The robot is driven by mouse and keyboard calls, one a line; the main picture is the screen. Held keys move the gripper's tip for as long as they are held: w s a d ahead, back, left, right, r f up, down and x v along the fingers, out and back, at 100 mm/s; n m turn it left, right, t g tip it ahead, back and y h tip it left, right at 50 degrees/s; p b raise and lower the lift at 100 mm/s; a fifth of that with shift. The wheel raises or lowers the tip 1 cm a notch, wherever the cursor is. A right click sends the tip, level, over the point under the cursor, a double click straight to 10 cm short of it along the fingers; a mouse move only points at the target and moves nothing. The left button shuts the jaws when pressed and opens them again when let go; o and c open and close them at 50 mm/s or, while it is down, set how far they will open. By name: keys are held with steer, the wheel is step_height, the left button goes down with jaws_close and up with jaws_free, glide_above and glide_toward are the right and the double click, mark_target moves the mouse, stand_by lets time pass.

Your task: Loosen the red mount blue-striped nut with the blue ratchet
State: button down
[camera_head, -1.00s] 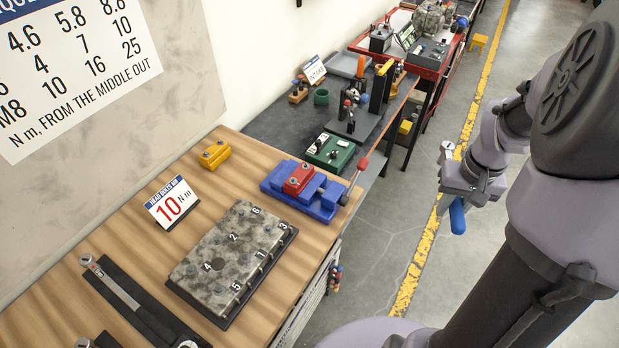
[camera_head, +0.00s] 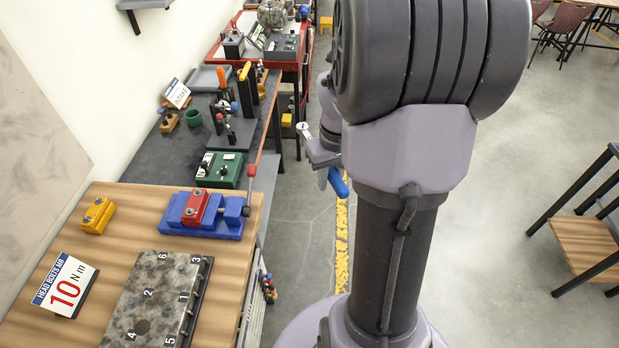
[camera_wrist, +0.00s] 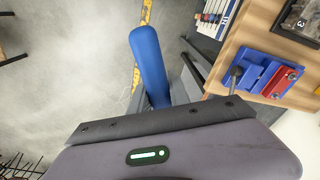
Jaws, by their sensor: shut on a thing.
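My gripper (camera_head: 322,155) is shut on the blue ratchet (camera_head: 337,182) and holds it in the air over the floor, right of the bench. The ratchet's blue handle points down in the head view; its silver head (camera_head: 304,130) shows above the gripper. In the wrist view the blue handle (camera_wrist: 150,62) extends beyond the gripper body. A red block (camera_head: 196,207), perhaps the red mount, sits in a blue vise (camera_head: 214,229) at the wooden bench's right edge. It also shows in the wrist view (camera_wrist: 282,82). Bolts show on its top, but no blue stripe can be made out.
The wooden bench (camera_head: 130,240) carries a numbered engine block (camera_head: 150,300), a yellow block (camera_head: 97,215) and a 10 N m sign (camera_head: 66,287). A dark bench (camera_head: 180,150) with tools and a green box (camera_head: 220,169) stands beyond. Open floor lies right, with a shelf (camera_head: 585,240).

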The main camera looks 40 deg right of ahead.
steer(key=w+a+n+p, duration=0.5)
steer(key=w+a+n, duration=0.5)
steer(key=w+a, duration=0.4)
step_height(320, 180, down, 7)
steer(key=b, duration=0.6)
steer(key=a+m+b, duration=0.2)
steer(key=a+m, duration=0.2)
steer(key=a, duration=0.2)
steer(key=a+m+b, duration=0.2)
steer(key=a+m, duration=0.2)
steer(key=a, duration=0.2)
steer(key=a+m+b, duration=0.1)
steer(key=a+m, duration=0.3)
steer(key=a, duration=0.2)
steer(key=shift+w+a+r+m+b, duration=0.1)
steer(key=shift+a+r+m+b, duration=0.2)
steer(key=shift+m+b, duration=0.1)
steer(key=shift+f, duration=0.2)
steer(key=shift+f+b, duration=1)
steer(key=shift+b, duration=0.15)
